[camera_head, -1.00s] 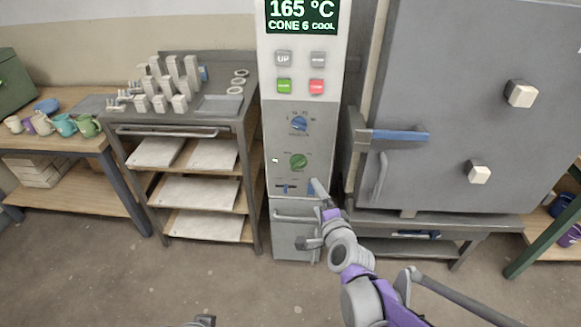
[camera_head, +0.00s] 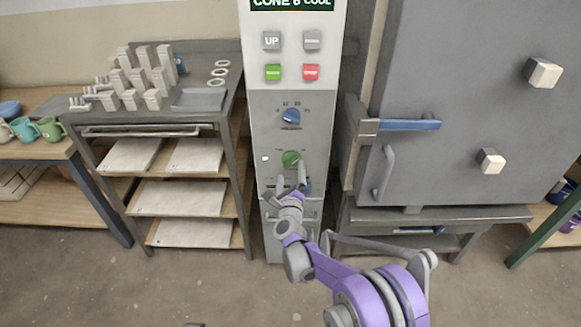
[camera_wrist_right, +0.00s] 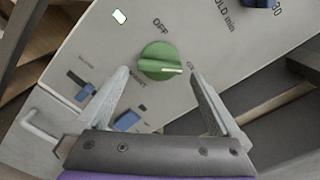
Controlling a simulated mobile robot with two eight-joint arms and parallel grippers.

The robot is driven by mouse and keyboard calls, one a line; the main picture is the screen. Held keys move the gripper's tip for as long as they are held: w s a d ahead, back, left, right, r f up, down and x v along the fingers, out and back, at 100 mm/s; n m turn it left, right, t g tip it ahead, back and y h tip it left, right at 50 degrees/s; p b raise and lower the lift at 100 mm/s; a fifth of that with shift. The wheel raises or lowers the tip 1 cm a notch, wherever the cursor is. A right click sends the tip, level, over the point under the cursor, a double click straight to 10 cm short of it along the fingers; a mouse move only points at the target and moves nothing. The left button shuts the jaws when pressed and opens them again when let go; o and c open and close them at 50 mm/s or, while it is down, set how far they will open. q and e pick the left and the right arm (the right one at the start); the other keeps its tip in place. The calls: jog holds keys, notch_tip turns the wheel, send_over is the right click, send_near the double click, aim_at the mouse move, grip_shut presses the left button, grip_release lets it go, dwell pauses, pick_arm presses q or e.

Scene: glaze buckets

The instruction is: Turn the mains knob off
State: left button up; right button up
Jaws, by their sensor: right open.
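The mains knob is the green round knob (camera_head: 291,158) on the grey control panel (camera_head: 262,120). In the right wrist view the green knob (camera_wrist_right: 162,62) has a pale pointer line toward the right, and OFF is printed above it, up and to the left. My right gripper (camera_head: 291,176) is just below the knob in the head view. In the right wrist view its two fingers (camera_wrist_right: 158,72) are spread apart, with the knob ahead between the tips. I cannot tell whether they touch it. My left gripper is not clearly in view.
A blue knob (camera_head: 291,117) sits above the green one. A small slider (camera_wrist_right: 82,88) and a blue rocker (camera_wrist_right: 128,120) lie close to the fingers. The kiln door (camera_head: 460,110) with its blue-grip handle stands to the right, a shelf cart (camera_head: 185,130) to the left.

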aim_at(291, 163)
jog(key=shift+w, duration=1.95)
jog(key=c, duration=1.1)
